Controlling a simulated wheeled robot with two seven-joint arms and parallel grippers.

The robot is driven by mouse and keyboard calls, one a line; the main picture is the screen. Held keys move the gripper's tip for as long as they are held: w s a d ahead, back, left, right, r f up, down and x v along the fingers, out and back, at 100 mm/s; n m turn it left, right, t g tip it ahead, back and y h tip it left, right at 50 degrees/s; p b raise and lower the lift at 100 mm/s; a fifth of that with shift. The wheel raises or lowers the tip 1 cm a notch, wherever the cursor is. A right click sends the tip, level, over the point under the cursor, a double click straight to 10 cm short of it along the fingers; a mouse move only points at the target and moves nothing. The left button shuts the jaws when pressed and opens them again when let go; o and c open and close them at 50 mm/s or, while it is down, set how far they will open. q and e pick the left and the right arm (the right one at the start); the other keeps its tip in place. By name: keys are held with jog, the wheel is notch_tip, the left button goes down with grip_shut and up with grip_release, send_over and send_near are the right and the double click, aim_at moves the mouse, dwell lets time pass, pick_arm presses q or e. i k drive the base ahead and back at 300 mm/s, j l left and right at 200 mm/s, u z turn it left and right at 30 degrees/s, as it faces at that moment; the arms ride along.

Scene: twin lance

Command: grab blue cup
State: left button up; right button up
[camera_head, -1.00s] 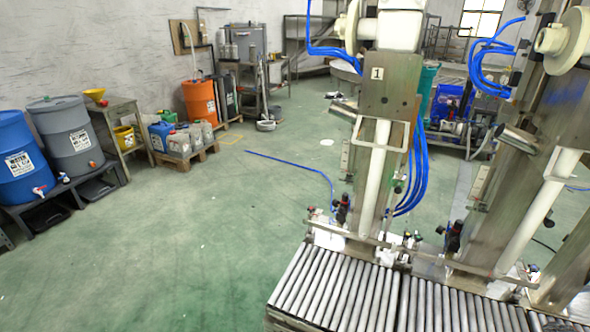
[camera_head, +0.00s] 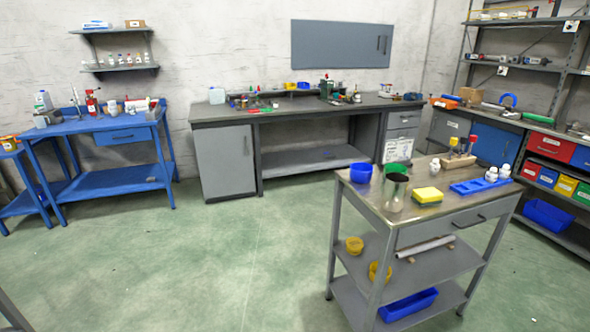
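A small blue cup (camera_head: 361,172) stands on the left back corner of the top of a grey metal cart (camera_head: 430,212). A green cup (camera_head: 396,171) and a grey metal cup (camera_head: 395,192) stand just right of it. Neither of my grippers shows in the head view, so the blue cup is apart from anything of mine that I can see.
The cart top also holds a yellow sponge (camera_head: 428,195), a blue tray (camera_head: 481,186) and a wooden tool block (camera_head: 458,161). A grey workbench (camera_head: 225,160), a blue table (camera_head: 120,176) and shelving (camera_head: 545,78) line the walls. The green floor (camera_head: 230,260) left of the cart is clear.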

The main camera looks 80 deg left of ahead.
aim_at(361, 173)
jog(key=u, duration=2.2)
jog(key=i+j+z, duration=0.2)
jog(key=i+j, duration=0.05)
jog(key=i, duration=0.1)
